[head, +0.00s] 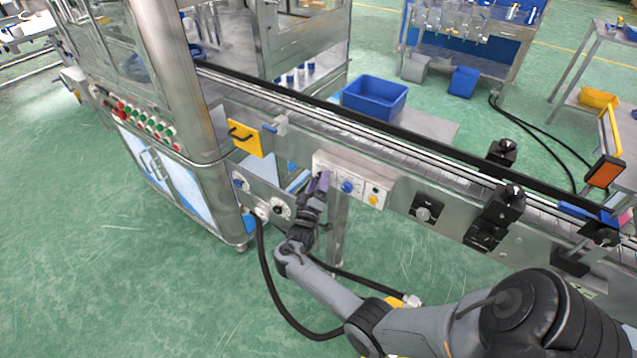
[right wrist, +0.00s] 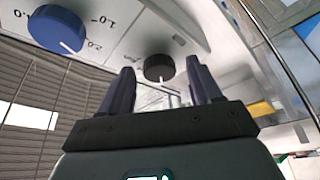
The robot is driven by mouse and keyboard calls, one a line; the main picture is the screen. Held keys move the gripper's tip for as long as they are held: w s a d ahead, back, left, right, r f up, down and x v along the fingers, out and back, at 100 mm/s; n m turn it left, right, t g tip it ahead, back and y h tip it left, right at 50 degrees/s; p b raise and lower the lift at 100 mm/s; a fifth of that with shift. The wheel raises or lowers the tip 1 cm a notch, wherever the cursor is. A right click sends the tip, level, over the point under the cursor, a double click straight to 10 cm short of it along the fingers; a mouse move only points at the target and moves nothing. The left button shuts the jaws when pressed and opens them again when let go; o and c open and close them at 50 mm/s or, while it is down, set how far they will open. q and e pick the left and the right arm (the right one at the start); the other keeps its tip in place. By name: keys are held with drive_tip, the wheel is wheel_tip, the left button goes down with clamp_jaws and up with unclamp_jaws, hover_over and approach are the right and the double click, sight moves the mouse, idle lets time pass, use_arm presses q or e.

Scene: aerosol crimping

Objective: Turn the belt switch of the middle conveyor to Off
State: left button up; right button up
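A pale control box (head: 328,163) is on the side of the middle conveyor (head: 290,112). It carries a blue knob (head: 347,187) and a yellow knob (head: 374,199). In the right wrist view a black knob (right wrist: 158,68) with a white pointer mark sits beside the large blue knob (right wrist: 57,29), which has a numbered scale. My right gripper (head: 323,183) is at the left end of the box and hides the black knob in the head view. In the right wrist view its fingers (right wrist: 160,76) are open, one on each side of the black knob, with gaps visible. My left gripper is out of view.
Left of the box are a yellow panel with a handle (head: 245,137) and a lower plate with dials (head: 280,208). A black dial (head: 424,212) and black brackets (head: 490,225) are to the right. Black cables hang below. A blue bin (head: 374,98) stands behind the conveyor.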

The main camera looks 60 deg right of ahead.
drive_tip(key=v, duration=1.1)
drive_tip(key=shift+p, duration=0.4)
